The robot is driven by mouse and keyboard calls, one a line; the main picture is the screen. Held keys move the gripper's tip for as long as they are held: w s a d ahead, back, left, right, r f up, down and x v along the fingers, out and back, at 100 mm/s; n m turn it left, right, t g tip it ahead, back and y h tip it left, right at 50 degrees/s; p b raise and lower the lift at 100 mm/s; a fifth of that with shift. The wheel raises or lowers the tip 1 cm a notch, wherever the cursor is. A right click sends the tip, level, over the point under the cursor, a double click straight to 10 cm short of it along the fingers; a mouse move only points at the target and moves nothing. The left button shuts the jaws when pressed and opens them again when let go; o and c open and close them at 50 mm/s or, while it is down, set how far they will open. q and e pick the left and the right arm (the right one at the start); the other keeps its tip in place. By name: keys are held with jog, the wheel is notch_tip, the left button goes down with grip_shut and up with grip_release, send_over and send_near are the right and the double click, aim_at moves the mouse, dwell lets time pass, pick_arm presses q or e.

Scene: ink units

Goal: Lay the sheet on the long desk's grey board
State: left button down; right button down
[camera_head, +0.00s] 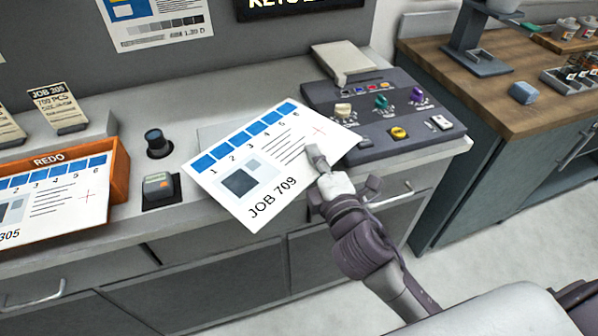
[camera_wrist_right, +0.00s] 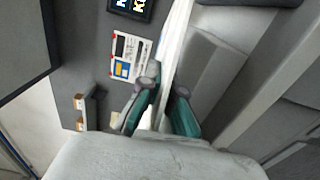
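The sheet (camera_head: 268,160), white with a row of blue squares and "JOB 709", is held over the long desk (camera_head: 82,150). My right gripper (camera_head: 318,160) is at its right edge. In the right wrist view the sheet (camera_wrist_right: 174,45) shows nearly edge-on, running between the two teal-padded fingers (camera_wrist_right: 160,112), which are closed on it. A pale grey flat patch, apparently the grey board (camera_head: 212,132), shows behind the sheet's upper left edge; the sheet hides the rest. The sheet's near corner hangs past the desk's front edge. My left gripper is not in view.
An orange REDO tray (camera_head: 120,178) with another sheet stands at left. A dark knob (camera_head: 157,143) and a small device (camera_head: 158,188) stand between tray and sheet. A control panel (camera_head: 385,110) lies right of the sheet. A wood-topped counter (camera_head: 480,75) is farther right.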

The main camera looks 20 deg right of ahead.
jog(key=shift+w+a+f, duration=0.95)
jog(key=shift+w+a, duration=0.05)
jog(key=shift+w, duration=0.05)
pick_arm(q)
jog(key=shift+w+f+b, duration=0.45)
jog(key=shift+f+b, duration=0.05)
jog(key=shift+b, duration=0.05)
pick_arm(e)
jog(key=shift+f, duration=1.95)
jog(key=shift+f, duration=0.15)
jog(key=c, duration=1.3)
grip_release()
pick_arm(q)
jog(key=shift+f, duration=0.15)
